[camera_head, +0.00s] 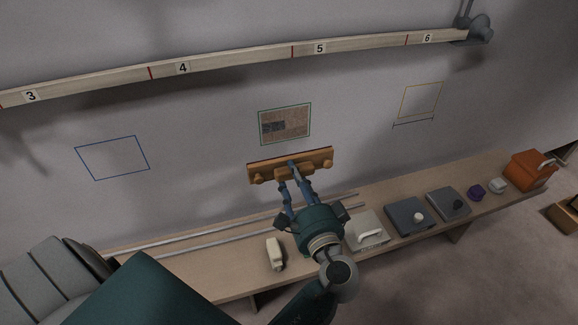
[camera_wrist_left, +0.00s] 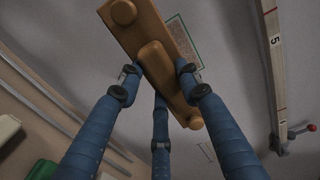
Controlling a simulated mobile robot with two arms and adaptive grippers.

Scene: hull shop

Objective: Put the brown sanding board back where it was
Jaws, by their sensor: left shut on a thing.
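The brown sanding board (camera_head: 262,168) is a flat wooden board with round knobs at its ends and a raised grip in the middle. My left gripper (camera_head: 293,175) is shut on that grip and holds the board in front of the wall, below a green-outlined patch (camera_head: 285,124). In the left wrist view the board (camera_wrist_left: 128,38) crosses the upper middle, with the blue fingers of my left gripper (camera_wrist_left: 163,75) around its middle. Whether the board touches the wall cannot be told. My right gripper is not in view.
A long bench (camera_head: 225,285) runs under the wall with metal rods, a cream block (camera_head: 274,254), a white-handled tool (camera_head: 367,232), grey pads (camera_head: 408,216) and an orange box (camera_head: 530,170). A numbered batten (camera_head: 230,61) spans the wall. Blue (camera_head: 112,158) and yellow (camera_head: 421,100) outlines mark the wall.

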